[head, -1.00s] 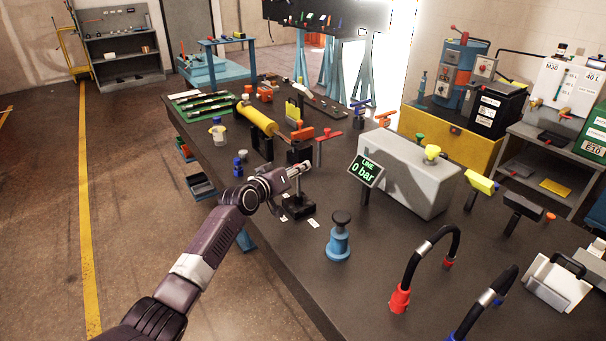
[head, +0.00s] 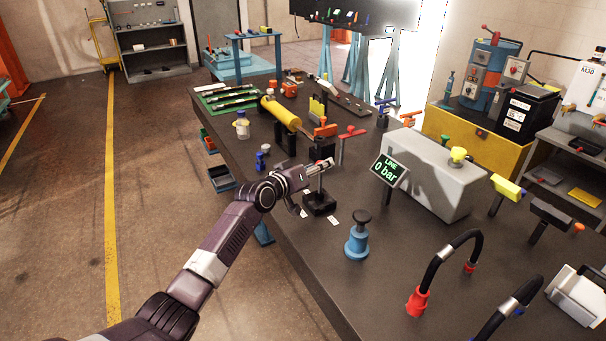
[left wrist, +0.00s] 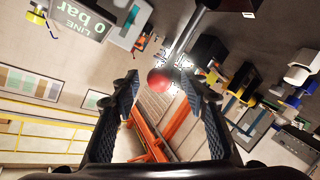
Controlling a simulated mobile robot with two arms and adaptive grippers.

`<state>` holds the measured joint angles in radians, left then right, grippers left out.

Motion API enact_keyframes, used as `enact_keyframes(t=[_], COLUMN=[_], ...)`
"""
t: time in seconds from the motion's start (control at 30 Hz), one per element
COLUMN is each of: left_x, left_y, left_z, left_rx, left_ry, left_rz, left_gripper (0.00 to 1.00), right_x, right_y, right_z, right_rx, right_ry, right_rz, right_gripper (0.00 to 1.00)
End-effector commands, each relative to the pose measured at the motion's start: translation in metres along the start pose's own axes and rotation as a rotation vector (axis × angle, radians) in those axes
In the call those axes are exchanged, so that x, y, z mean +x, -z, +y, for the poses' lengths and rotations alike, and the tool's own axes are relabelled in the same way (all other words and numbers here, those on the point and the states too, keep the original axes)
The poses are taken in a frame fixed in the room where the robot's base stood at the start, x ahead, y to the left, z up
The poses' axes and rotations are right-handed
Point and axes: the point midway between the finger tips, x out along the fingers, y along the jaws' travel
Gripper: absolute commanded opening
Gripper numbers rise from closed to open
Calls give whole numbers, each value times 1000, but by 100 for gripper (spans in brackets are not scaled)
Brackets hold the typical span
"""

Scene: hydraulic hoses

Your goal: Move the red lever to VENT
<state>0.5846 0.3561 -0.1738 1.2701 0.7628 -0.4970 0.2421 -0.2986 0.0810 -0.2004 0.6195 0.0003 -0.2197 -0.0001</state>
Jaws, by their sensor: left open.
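The red lever's round knob (left wrist: 159,78) shows in the left wrist view, on a thin metal rod that runs to a dark base. My left gripper (left wrist: 160,92) is open, with the knob in the gap between its fingers; I cannot tell whether they touch it. In the head view my left gripper (head: 322,167) is just above the lever's black base (head: 320,204), and it hides most of the lever. Small white labels (head: 333,220) lie beside the base, too small to read. My right gripper is not in view.
A display (head: 389,170) reading LINE 0 bar stands right of my gripper, before a grey box (head: 437,182). A blue cylinder with a black knob (head: 357,240) stands nearer. Black hoses (head: 442,262) arch at front right. A yellow cylinder (head: 280,114) lies behind.

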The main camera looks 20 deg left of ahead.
Motion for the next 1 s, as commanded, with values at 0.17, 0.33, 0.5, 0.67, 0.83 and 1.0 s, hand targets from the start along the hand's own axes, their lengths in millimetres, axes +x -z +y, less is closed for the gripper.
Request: enact_keyframes(t=[0.17, 0.33, 0.5, 0.67, 0.83, 1.0], left_x=[-28, -57, -82, -97, -102, -102], left_y=[-1, -1, 0, 0, 0, 0], left_z=[-1, -2, -1, -1, 0, 0], left_rx=[2, 2, 1, 1, 0, 0], left_ry=[2, 3, 3, 2, 2, 2], left_rz=[0, 0, 0, 1, 1, 0], left_gripper=[41, 41, 41, 41, 41, 41], right_x=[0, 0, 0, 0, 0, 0], right_y=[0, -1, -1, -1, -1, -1], right_z=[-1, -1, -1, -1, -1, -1], right_rx=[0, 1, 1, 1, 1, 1], right_ry=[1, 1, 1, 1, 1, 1], right_rz=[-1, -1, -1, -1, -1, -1], right_gripper=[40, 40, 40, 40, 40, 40])
